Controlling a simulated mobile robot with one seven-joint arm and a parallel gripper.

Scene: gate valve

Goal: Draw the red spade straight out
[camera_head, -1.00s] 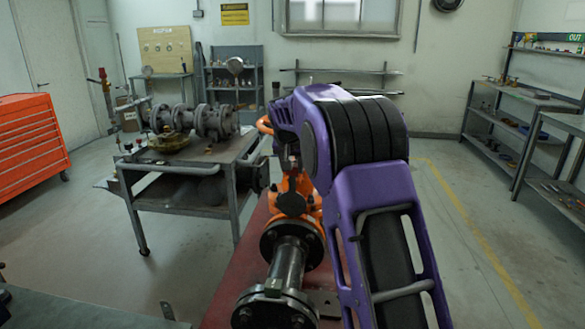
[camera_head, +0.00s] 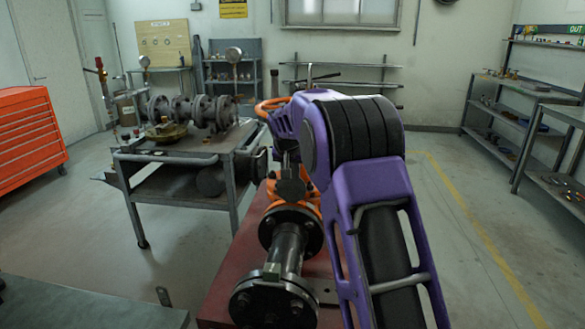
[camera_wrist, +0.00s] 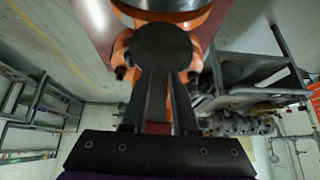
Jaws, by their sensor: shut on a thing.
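In the wrist view the red spade shows as a small red end (camera_wrist: 158,128) between the fingers of my gripper (camera_wrist: 163,80). A dark round disc (camera_wrist: 163,50) lies at the fingertips and looks like the spade's plate; it shows whole. In the head view the dark disc (camera_head: 290,191) stands below my gripper (camera_head: 289,167), in front of the orange valve body (camera_head: 310,192). My gripper is shut on the spade. I cannot tell whether the disc still touches the valve or flange behind it.
A dark flanged pipe (camera_head: 289,250) runs towards me over a red stand (camera_head: 230,285). An orange handwheel (camera_head: 268,106) is close left of my wrist. A grey trolley (camera_head: 185,150) with flanged pipework stands at left. The floor at right is clear up to the shelves (camera_head: 510,115).

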